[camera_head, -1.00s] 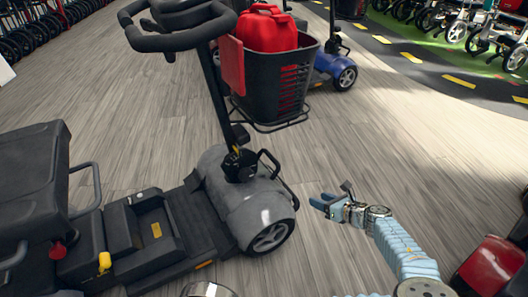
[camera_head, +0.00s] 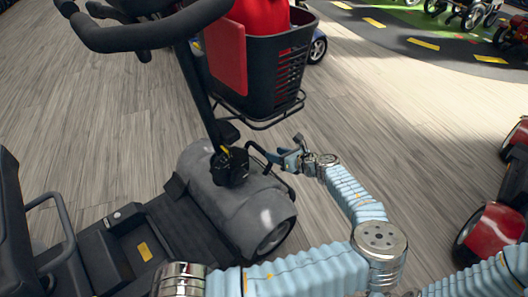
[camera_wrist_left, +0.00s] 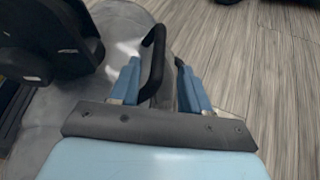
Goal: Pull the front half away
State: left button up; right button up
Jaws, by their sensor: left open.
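The scooter's front half has a rounded grey body (camera_head: 240,208), a tiller column, black handlebars (camera_head: 150,32) and a black basket (camera_head: 270,75) with a red item inside. A black loop handle (camera_head: 262,156) sticks out of the front of the grey body. My left gripper (camera_head: 284,158) is at that handle, open. In the left wrist view the handle (camera_wrist_left: 155,50) runs between the two open blue fingers of my left gripper (camera_wrist_left: 158,66), nearer the left finger. My right gripper is out of view.
The scooter's rear half, with black seat (camera_head: 20,225) and floor deck, stands at left and looks joined to the front. A red scooter (camera_head: 490,235) stands at right. More scooters stand behind.

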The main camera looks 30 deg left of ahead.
pick_arm(q)
jog(key=b+x, duration=0.1)
jog(key=x, duration=0.5)
jog(key=shift+a+f, duration=0.15)
jog(key=shift+a, duration=0.05)
grip_shut()
